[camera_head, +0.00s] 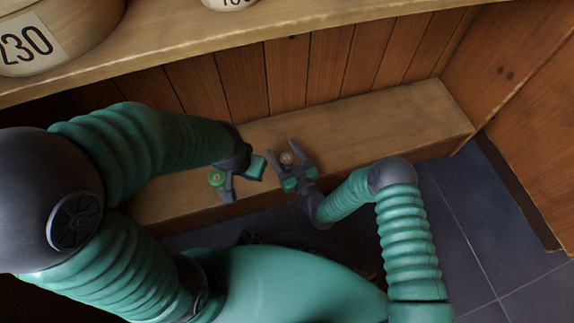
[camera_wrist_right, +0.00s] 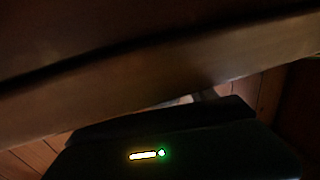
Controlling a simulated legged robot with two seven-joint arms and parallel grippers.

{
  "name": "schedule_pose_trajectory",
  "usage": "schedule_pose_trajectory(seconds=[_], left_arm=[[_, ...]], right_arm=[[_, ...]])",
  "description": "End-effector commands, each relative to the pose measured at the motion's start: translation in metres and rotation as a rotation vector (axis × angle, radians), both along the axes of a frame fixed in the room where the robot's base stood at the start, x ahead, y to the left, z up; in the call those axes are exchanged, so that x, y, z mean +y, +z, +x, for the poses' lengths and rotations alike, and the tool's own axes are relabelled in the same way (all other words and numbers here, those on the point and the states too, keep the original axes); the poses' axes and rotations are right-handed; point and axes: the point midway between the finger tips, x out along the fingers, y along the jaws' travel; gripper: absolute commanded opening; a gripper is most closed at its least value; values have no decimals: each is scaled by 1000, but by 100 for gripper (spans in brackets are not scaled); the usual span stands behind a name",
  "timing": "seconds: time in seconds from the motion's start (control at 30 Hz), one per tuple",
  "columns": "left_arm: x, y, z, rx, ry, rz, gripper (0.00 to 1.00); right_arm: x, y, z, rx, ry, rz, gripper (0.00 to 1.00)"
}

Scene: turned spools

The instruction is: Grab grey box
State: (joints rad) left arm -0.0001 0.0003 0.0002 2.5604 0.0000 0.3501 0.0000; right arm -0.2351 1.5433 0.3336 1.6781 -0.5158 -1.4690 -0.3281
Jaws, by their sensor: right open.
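I cannot make out a grey box in either view. My right gripper (camera_head: 283,149) is open over the lower wooden shelf, its two grey fingers apart. A small round brown thing (camera_head: 287,158) shows between these fingers; I cannot tell whether they touch it. My left gripper (camera_head: 240,178) is left of the right one, over the same shelf, and its jaw gap is unclear. The right wrist view is dark and mostly filled by a wooden board and a black body with a light.
The lower shelf (camera_head: 400,115) is bare to the right of my right gripper. An upper shelf (camera_head: 330,18) carries a round wooden container (camera_head: 70,30) labelled 230 and part of another (camera_head: 228,4). A wooden side panel (camera_head: 520,90) closes the right. Dark tiles (camera_head: 480,230) cover the floor.

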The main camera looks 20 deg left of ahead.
Motion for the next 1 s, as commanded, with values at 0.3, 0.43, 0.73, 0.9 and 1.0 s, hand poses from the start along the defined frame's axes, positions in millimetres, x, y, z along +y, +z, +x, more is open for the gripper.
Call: schedule_pose_trajectory(seconds=[0.3,0.43,0.73,0.9,1.0], left_arm=[[0,0,0,-1,0,0,0],[0,0,0,-1,0,0,0],[0,0,0,-1,0,0,0],[0,0,0,-1,0,0,0],[0,2,0,-1,0,0,0]], right_arm=[[2,1,2,1,0,0,54],[2,1,2,1,0,0,37],[2,1,2,1,0,0,0],[2,1,2,1,0,0,0],[2,4,2,1,0,0,0]])
